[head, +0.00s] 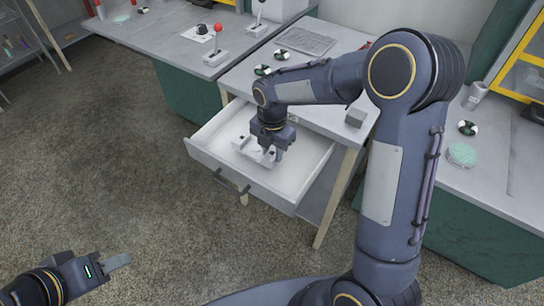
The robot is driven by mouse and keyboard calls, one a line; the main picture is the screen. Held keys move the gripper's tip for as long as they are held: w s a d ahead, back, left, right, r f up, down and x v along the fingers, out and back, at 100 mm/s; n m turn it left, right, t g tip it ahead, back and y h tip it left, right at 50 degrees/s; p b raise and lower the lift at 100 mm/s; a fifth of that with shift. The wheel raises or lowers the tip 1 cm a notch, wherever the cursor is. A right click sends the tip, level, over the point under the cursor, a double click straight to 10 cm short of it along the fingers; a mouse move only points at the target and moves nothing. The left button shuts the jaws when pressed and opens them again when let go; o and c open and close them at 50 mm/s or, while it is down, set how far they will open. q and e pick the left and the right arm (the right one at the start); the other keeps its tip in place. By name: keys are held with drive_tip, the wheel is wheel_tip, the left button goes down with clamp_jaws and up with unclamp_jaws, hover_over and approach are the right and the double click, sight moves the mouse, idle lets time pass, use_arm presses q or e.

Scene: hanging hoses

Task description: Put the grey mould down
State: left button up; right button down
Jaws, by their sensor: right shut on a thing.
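My right arm reaches down into the open drawer (203,153), with its right gripper (270,157) low inside it. The gripper is shut on a pale grey block-like piece, the grey mould (246,149), which is partly hidden by the fingers. The mould is at or just above the drawer floor; I cannot tell whether it touches. My left gripper (118,262) is at the lower left, over the floor and away from the drawer. It holds nothing that I can see, and its finger gap cannot be made out.
The drawer walls stand close around my right gripper. The workbench above holds a small grey block (355,117), a keyboard-like plate (306,40) and round green-and-white pieces (281,54). The floor at left is clear.

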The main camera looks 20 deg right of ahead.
wheel_tip(320, 180, down, 3)
drive_tip(key=shift+w+f, duration=0.15)
drive_tip(key=shift+f, duration=0.15)
drive_tip(key=c, duration=1.1)
unclamp_jaws()
